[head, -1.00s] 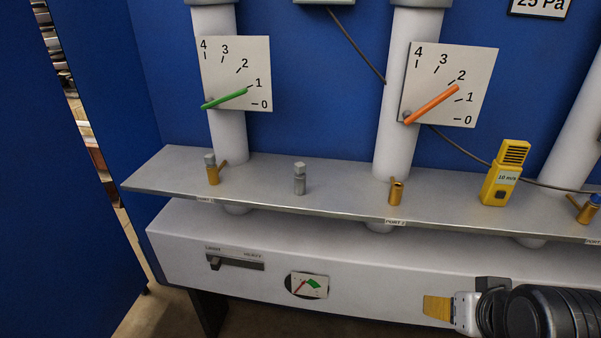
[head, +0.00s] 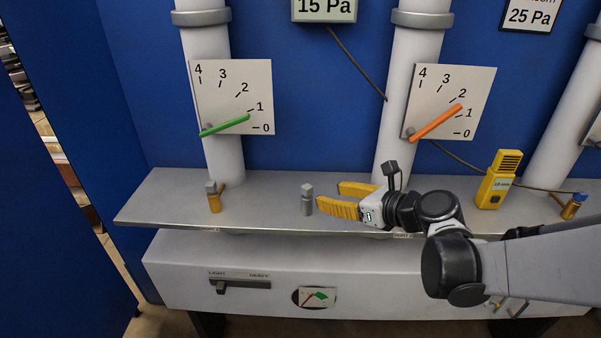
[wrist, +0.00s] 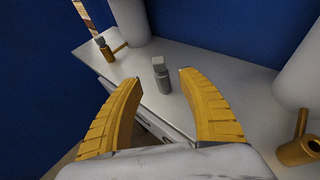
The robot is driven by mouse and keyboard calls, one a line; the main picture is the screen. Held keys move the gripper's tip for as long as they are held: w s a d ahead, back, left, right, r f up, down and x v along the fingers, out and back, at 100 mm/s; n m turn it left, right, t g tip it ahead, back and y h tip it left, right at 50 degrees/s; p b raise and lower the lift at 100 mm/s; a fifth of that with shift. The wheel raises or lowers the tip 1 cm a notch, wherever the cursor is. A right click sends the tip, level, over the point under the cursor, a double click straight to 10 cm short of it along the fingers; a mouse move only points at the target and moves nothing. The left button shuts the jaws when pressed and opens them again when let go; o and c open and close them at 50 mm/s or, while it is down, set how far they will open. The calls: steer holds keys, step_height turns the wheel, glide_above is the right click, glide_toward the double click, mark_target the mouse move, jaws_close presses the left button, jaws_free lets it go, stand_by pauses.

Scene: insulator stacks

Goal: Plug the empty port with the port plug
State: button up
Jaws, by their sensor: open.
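The port plug (head: 307,199) is a small grey piece with a squarish top, standing upright on the grey shelf. It also shows in the wrist view (wrist: 161,75), centred just beyond my fingertips. My gripper (head: 329,194) has yellow fingers spread apart and empty; it points left at the plug from the right, close but apart. In the wrist view my gripper (wrist: 158,78) frames the plug between its fingertips. The empty port, a brass fitting with an open top and side arm (wrist: 299,150), is right of my gripper in the wrist view. In the head view my gripper hides it.
A brass port with a grey plug (head: 213,197) stands at the shelf's left. A blue-topped port (head: 572,205) and a yellow meter (head: 498,180) stand at the right. White pipes (head: 212,150) rise behind the shelf (head: 262,210). Shelf between left port and plug is clear.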

mark_target(310, 190)
steer(key=b+x, duration=0.1)
steer(key=x, duration=0.3)
steer(key=shift+f, duration=0.1)
steer(key=shift+r+b+x, duration=0.15)
steer(key=shift+b+x, duration=0.35)
steer(key=shift+x, duration=0.85)
steer(key=shift+r+b+x, duration=0.1)
steer(key=shift+b+x, duration=0.4)
steer(key=shift+x, duration=0.9)
steer(key=shift+r, duration=0.1)
jaws_close()
